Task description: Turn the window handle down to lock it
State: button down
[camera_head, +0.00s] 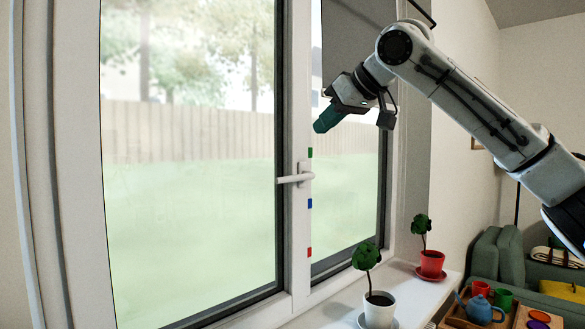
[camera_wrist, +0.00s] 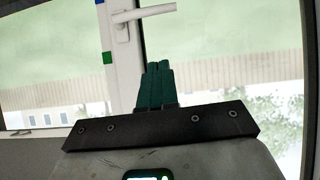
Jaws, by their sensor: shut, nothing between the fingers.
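The white window handle (camera_head: 295,179) sits on the middle post of the window frame. Its lever lies level and points left in the head view. In the wrist view the handle (camera_wrist: 140,17) is at the top, with its lever pointing right. My gripper (camera_head: 322,125) is above and to the right of the handle in the head view, apart from it. Its green fingers (camera_wrist: 157,85) are together in the wrist view, with nothing held. The window (camera_head: 190,180) looks closed against its frame.
Green, blue and red marks (camera_head: 309,203) run down the post beside the handle. A white pot with a plant (camera_head: 379,300) and a red pot with a plant (camera_head: 432,263) stand on the windowsill (camera_head: 410,296). The space around the lever is clear.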

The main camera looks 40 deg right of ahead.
jog(key=p, duration=0.1)
send_over(286, 178)
jog(key=s+d, duration=0.1)
jog(key=s, duration=0.2)
notch_tip(286, 178, down, 5)
jog(key=shift+w+d+f, duration=0.1)
jog(key=shift+w+f, duration=0.1)
jog(key=shift+f, duration=0.55)
jog(key=shift+w+d+f, duration=0.1)
jog(key=shift+w+f, duration=0.1)
jog(key=shift+f, duration=0.6)
jog(key=shift+w+d+f, duration=0.1)
jog(key=shift+w+f, duration=0.1)
jog(key=shift+f, duration=0.55)
